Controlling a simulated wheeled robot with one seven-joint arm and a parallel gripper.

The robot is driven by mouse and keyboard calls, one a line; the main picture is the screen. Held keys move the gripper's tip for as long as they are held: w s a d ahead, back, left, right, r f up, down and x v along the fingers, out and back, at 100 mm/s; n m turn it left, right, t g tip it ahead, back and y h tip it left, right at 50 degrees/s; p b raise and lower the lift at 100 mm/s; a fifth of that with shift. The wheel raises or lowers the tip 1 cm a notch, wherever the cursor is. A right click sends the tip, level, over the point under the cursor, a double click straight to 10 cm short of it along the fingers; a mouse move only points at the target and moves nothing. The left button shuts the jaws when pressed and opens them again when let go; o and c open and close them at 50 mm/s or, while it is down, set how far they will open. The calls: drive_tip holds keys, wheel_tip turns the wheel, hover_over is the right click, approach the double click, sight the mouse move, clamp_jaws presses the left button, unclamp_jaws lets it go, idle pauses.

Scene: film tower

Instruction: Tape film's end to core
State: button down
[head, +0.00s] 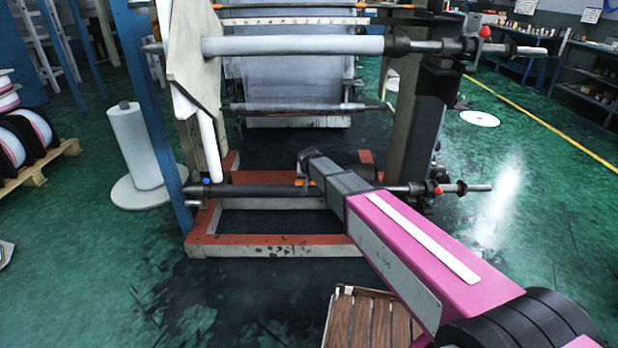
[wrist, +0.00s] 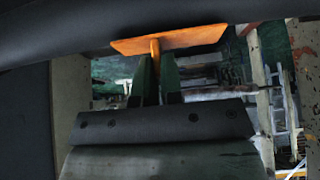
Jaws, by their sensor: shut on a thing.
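A white core tube (head: 290,46) sits on the upper shaft of the machine. Grey film (head: 290,85) hangs in the frame behind and below it. My gripper (wrist: 156,60) is shut on the thin stem of an orange tape piece (wrist: 172,39), whose flat top spreads across the fingertips. A dark bar (wrist: 120,22) lies close above the tape piece; I cannot tell whether they touch. In the head view my arm reaches to the dark lower shaft (head: 250,190), and a small orange patch shows there. My fingers are not clear in that view, and I cannot make out the film's end.
Red-topped base beams (head: 270,245) run round the foot of the machine. A white roll (head: 135,145) stands at the left, near a pallet (head: 45,165) of reels. A slatted wooden crate (head: 355,315) is below my arm. The green floor at right is mostly clear.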

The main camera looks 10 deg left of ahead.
drive_tip(key=shift+f, duration=0.4)
idle(1.0)
drive_tip(key=c, duration=1.2)
unclamp_jaws()
drive_tip(key=v, duration=1)
drive_tip(key=s+d+f+m+g+h, duration=0.1)
drive_tip(key=s+d+f, duration=0.2)
drive_tip(key=d, duration=0.9)
drive_tip(key=s+d+f+g+h, duration=0.1)
drive_tip(key=s+d+f+g, duration=0.15)
drive_tip(key=d, duration=0.85)
drive_tip(key=s+d+f+g, duration=0.1)
drive_tip(key=s+d, duration=0.3)
drive_tip(key=d, duration=0.2)
drive_tip(key=s+d+f+m+g, duration=0.1)
drive_tip(key=s+d, duration=0.4)
drive_tip(key=d, duration=0.1)
drive_tip(key=s+d+f+g, duration=0.1)
drive_tip(key=s+d, duration=0.3)
drive_tip(key=d, duration=0.3)
drive_tip(key=shift+s+d+f+m+y, duration=0.1)
drive_tip(key=shift+s+f+m+y, duration=0.05)
drive_tip(key=shift+s+m+y, duration=0.2)
